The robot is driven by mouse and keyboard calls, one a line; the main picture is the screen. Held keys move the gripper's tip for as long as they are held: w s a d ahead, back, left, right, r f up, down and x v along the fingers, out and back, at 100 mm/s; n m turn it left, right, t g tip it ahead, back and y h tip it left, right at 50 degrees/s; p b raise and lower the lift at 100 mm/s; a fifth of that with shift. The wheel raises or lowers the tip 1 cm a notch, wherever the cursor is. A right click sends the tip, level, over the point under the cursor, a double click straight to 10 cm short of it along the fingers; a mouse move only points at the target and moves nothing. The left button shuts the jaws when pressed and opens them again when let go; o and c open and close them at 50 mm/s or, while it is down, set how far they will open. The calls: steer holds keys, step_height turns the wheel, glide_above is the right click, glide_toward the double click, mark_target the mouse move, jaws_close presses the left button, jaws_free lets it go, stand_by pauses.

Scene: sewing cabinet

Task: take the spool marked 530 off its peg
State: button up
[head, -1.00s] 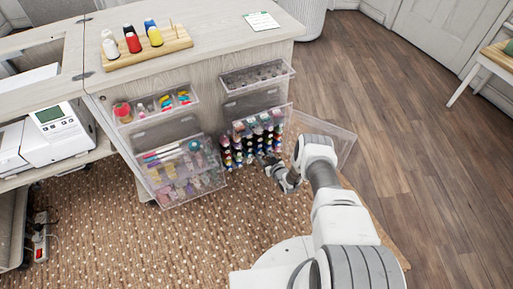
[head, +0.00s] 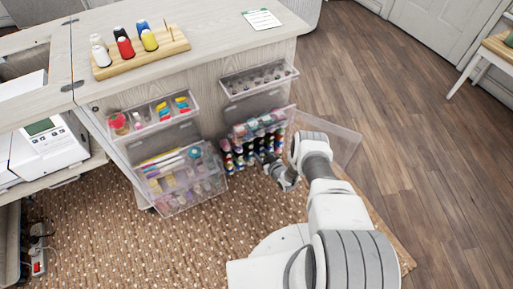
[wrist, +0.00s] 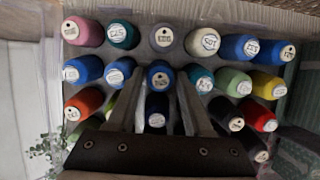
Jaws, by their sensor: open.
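Spools of thread stand in rows in a clear rack on the cabinet front, seen end-on in the wrist view. Each has a round white label, mostly too blurred to read, so I cannot tell for certain which is marked 530. A blue spool (wrist: 159,74) sits in the middle row, between the tips of my gripper (wrist: 160,84). The jaws are open, one finger on each side of it; I cannot tell whether they touch. In the head view my gripper (head: 277,171) is at the rack's right side.
Close neighbours are a blue spool (wrist: 119,71) on the left and a teal spool (wrist: 199,79) on the right. A clear door panel (head: 338,143) stands open right of the rack. Clear bins (head: 182,185) hang to the left.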

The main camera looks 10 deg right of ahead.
jaws_close()
steer(key=shift+r, duration=0.3)
stand_by(0.6)
